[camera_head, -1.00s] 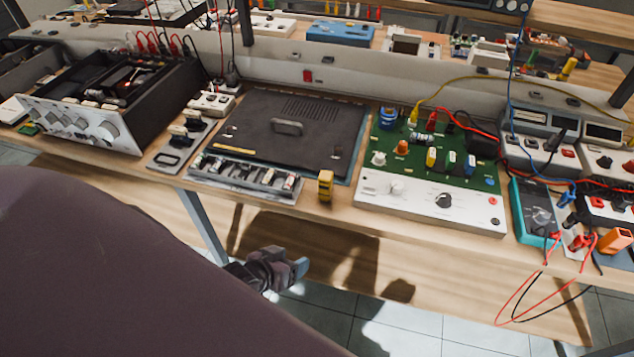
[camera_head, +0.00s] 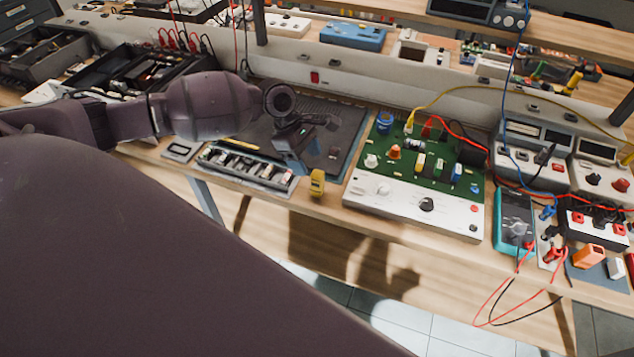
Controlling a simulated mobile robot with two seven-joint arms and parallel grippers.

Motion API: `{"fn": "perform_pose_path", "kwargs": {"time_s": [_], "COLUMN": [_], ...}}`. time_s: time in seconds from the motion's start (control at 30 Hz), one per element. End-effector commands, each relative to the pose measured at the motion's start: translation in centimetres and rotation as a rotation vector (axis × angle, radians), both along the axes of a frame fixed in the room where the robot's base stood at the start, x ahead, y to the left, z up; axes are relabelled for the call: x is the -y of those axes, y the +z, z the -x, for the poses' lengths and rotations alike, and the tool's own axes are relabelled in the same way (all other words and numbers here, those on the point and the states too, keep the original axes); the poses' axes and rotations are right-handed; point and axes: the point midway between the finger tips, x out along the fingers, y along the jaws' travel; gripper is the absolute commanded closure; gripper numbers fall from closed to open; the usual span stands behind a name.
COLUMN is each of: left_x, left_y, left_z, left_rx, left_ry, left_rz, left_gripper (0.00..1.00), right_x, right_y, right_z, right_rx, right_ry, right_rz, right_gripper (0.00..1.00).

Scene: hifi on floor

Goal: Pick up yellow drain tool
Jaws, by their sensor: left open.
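A small yellow block-shaped tool (camera_head: 317,183) stands at the bench's front edge, between the parts tray and the green circuit board. My left arm comes in from the left over the bench. My left gripper (camera_head: 297,166) is open and points down over the dark panel, just left of and behind the yellow tool. It looks apart from the tool and empty. The arm and gripper hide much of the dark panel. My right gripper is out of view.
A parts tray (camera_head: 246,169) lies left of the tool. A green circuit board with a white control panel (camera_head: 410,205) stands to its right. A teal meter (camera_head: 513,222) with red and black leads is farther right. The bench's front edge is close to the tool.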

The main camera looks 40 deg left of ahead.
Motion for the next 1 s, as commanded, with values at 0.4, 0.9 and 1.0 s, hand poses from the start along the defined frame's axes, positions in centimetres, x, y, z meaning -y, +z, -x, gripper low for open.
{"fn": "perform_pose_path", "kwargs": {"time_s": [0.4,0.9,1.0], "left_x": [-0.3,1.8,2.3], "left_y": [-1.5,-6.6,-7.8], "left_z": [-1.4,-1.8,-1.9], "left_rx": [-0.034,-0.032,-0.031], "left_ry": [0.114,0.112,0.113], "left_rz": [0.014,0.014,0.015], "left_gripper": [0.38,0.38,0.38], "right_x": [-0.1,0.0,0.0], "right_y": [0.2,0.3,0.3], "right_z": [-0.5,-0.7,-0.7], "right_rx": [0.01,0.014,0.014], "right_ry": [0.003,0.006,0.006], "right_rz": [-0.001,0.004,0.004], "right_gripper": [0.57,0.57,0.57]}}
